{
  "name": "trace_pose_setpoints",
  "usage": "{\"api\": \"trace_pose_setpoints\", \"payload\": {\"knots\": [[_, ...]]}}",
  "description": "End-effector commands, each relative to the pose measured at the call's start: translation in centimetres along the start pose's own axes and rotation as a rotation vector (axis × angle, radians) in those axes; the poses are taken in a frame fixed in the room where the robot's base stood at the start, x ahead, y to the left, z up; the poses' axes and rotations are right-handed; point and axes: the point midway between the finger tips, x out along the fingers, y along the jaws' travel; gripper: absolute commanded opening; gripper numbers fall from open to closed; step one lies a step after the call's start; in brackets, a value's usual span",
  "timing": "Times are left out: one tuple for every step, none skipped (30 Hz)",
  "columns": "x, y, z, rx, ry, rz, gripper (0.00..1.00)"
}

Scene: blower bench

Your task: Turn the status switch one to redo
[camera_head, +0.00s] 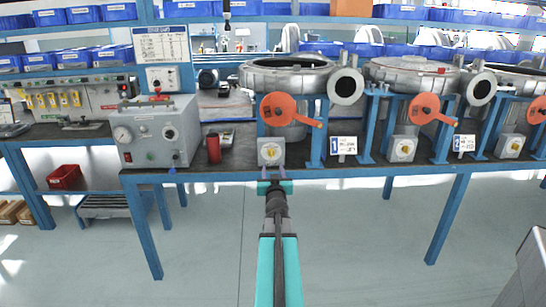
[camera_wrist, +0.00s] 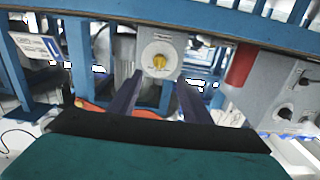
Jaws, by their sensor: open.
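Status switch one is a grey box (camera_head: 263,160) with a yellow rotary knob (camera_head: 270,152) on a pale round dial. It sits at the front edge of the bench, left of a sign (camera_head: 342,145) marked 1. In the wrist view, turned about upside down, the yellow knob (camera_wrist: 160,62) shows just beyond my fingers. The dial's lettering is too small to read. My gripper (camera_head: 275,176) is open and empty, in front of and slightly below the switch. In the wrist view its two fingers (camera_wrist: 158,88) point at the switch box with a gap between them.
A red cylinder (camera_head: 213,148) and a grey control box (camera_head: 158,132) stand left of the switch. An orange handwheel (camera_head: 279,109) hangs above it. Similar switches (camera_head: 403,149) (camera_head: 510,145) are to the right. The blue bench edge (camera_head: 360,173) runs below; floor in front is clear.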

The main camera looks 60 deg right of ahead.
Motion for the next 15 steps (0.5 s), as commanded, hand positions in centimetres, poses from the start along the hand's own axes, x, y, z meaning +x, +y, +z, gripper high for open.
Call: {"api": "trace_pose_setpoints", "payload": {"knots": [[0.6, 0.0, 0.0, 0.0, 0.0, 0.0, 0.44], [0.9, 0.0, 0.0, 0.0, 0.0, 0.0, 0.44], [1.2, 0.0, 0.0, 0.0, 0.0, 0.0, 0.44], [1.5, 0.0, 0.0, 0.0, 0.0, 0.0, 0.44], [1.7, 0.0, 0.0, 0.0, 0.0, 0.0, 0.44], [2.0, 0.0, 0.0, 0.0, 0.0, 0.0, 0.44], [2.3, 0.0, 0.0, 0.0, 0.0, 0.0, 0.44], [2.5, 0.0, 0.0, 0.0, 0.0, 0.0, 0.44], [2.9, 0.0, 0.0, 0.0, 0.0, 0.0, 0.44], [3.1, 0.0, 0.0, 0.0, 0.0, 0.0, 0.44], [3.3, -0.1, 0.0, 0.0, 0.0, 0.0, 0.44], [3.7, -0.1, 0.0, 0.0, 0.0, 0.0, 0.44], [3.9, -0.1, 0.0, 0.0, 0.0, 0.0, 0.44], [4.2, -0.1, 0.0, 0.0, 0.0, 0.0, 0.44], [4.5, -0.1, 0.0, 0.0, 0.0, -0.001, 0.44]]}}
